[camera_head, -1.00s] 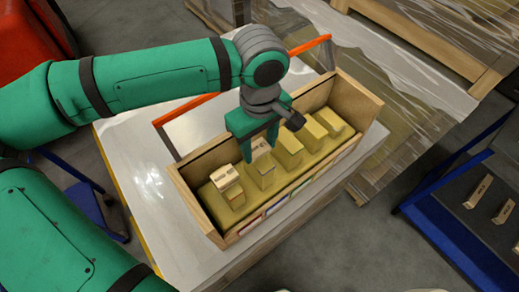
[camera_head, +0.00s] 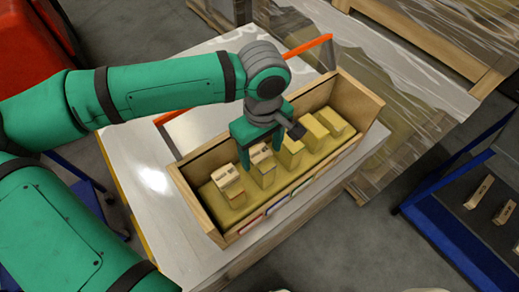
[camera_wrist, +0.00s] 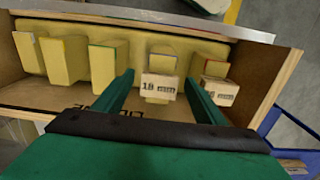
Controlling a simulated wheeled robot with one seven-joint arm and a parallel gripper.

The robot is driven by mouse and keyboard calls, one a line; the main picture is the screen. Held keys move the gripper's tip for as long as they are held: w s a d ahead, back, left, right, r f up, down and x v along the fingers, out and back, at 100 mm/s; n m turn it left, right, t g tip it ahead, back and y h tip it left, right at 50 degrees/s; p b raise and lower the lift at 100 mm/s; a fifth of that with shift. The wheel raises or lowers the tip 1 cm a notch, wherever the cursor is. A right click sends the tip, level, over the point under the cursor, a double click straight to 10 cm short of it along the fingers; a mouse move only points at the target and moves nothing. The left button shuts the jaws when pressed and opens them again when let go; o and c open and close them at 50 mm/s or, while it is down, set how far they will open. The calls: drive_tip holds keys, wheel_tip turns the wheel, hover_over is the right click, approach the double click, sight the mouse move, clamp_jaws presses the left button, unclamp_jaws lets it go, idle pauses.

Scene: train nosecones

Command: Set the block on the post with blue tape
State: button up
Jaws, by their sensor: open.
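A small wooden block marked 18 (camera_wrist: 158,86) rests on the second post (camera_head: 265,176) from the left in the head view; the block also shows there (camera_head: 261,153). My gripper (camera_head: 260,158) is open, with one finger on either side of this block. In the wrist view its fingers (camera_wrist: 158,80) stand apart from the block, with gaps at both sides. A dark bluish strip shows on that post's top edge (camera_wrist: 163,51), but its colour is hard to be sure of. A second block (camera_head: 226,174) sits on the leftmost post; it shows at right in the wrist view (camera_wrist: 219,91).
The posts stand on yellow padding in an open wooden box (camera_head: 200,215) with coloured labels on its front. Three posts to the right (camera_head: 313,132) carry no block. The box is on a pale table (camera_head: 150,170). A blue rack (camera_head: 440,225) with more blocks stands at right.

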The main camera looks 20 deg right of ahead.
sight(260, 155)
wheel_tip(260, 155, up, 12)
drive_tip(key=shift+r, duration=0.2)
drive_tip(key=shift+w, duration=0.1)
idle(0.5)
drive_tip(key=shift+a, duration=0.15)
